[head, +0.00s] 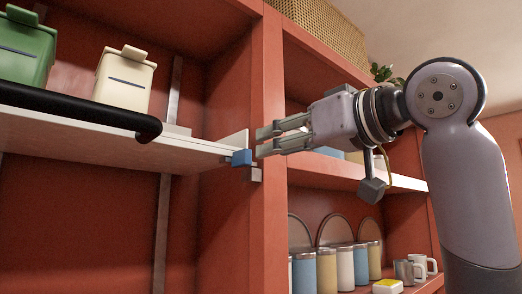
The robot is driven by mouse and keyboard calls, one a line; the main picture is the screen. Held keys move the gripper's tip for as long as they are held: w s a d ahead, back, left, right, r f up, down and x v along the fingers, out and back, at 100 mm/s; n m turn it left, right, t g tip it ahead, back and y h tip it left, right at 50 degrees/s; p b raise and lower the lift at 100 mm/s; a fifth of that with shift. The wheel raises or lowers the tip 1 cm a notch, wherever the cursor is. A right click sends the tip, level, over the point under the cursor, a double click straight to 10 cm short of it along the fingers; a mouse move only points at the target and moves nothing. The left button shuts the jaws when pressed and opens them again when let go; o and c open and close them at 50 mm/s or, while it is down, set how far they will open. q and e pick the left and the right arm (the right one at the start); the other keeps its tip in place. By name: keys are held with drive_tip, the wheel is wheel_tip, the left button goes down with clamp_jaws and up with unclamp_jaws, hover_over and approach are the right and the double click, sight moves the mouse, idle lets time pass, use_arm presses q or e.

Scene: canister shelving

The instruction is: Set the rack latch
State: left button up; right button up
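A white shelf board (90,133) with a black bar along its front stands at the left of the head view. At its right end is a small blue block (241,157), which looks like the rack latch, with a grey piece (255,174) just below it. My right gripper (264,142) comes in from the right and points left, its fingertips just right of the blue block and in front of the red upright. Its two fingers show a narrow gap with nothing seen between them. Whether they touch the block is unclear. My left gripper is not in view.
A green canister (25,52) and a cream canister (124,82) stand on the shelf board. The red upright (270,220) divides the bays. The right bay holds several tall canisters (327,270), mugs (424,266) and a yellow-topped box (387,286). A wicker basket (325,28) is on top.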

drive_tip(key=v, duration=0.5)
drive_tip(key=shift+s+d, duration=0.15)
drive_tip(key=shift+s, duration=0.1)
idle(0.3)
